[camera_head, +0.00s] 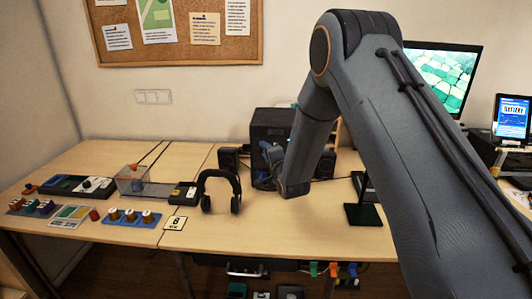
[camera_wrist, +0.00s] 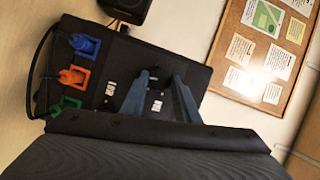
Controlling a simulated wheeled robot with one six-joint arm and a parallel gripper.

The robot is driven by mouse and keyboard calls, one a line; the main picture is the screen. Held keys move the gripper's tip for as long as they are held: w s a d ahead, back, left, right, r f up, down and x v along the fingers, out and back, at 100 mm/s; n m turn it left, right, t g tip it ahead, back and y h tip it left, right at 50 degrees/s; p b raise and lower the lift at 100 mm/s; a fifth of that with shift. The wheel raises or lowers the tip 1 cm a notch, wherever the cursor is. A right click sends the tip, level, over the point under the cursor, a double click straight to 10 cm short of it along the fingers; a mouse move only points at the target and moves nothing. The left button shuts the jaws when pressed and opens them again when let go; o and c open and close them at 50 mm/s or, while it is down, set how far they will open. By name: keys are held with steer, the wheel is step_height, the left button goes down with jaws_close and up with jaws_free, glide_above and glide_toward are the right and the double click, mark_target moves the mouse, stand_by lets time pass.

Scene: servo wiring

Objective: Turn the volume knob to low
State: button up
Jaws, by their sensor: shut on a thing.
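My gripper (camera_wrist: 160,88) is at the face of a black box (camera_wrist: 105,55) in the wrist view, its two blue-grey fingers pointing at the panel. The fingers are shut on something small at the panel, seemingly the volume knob. The knob itself is hardly visible between them, so its setting cannot be read. In the head view my gripper (camera_head: 270,165) is in front of the black box (camera_head: 272,122), near the back of the table.
Blue (camera_wrist: 85,45), orange (camera_wrist: 75,77) and green (camera_wrist: 67,106) parts line the box's left side in the wrist view. Headphones (camera_head: 207,178) stand left of my gripper. Control panels with knobs (camera_head: 130,216) fill the table's left. A dark stand (camera_head: 363,213) is to the right.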

steer(key=n+h+p, duration=0.2)
steer(key=n+h, duration=0.1)
steer(key=n, duration=0.2)
steer(key=a+n+g+h+p, duration=0.1)
steer(key=n+h+p, duration=0.1)
steer(key=n, duration=0.3)
steer(key=r+n+g+h+p, duration=0.1)
steer(key=n+h+p, duration=0.1)
steer(key=n+h, duration=0.2)
steer(key=shift+a+n+p, duration=0.3)
steer(key=shift+n, duration=0.3)
stand_by(0.6)
steer(key=o, duration=1)
steer(key=shift+f, duration=0.1)
steer(key=shift+o, duration=0.2)
steer(key=b+v, duration=0.2)
steer(key=v, duration=0.5)
steer(key=shift+s+r, duration=0.2)
steer(key=shift+s, duration=0.1)
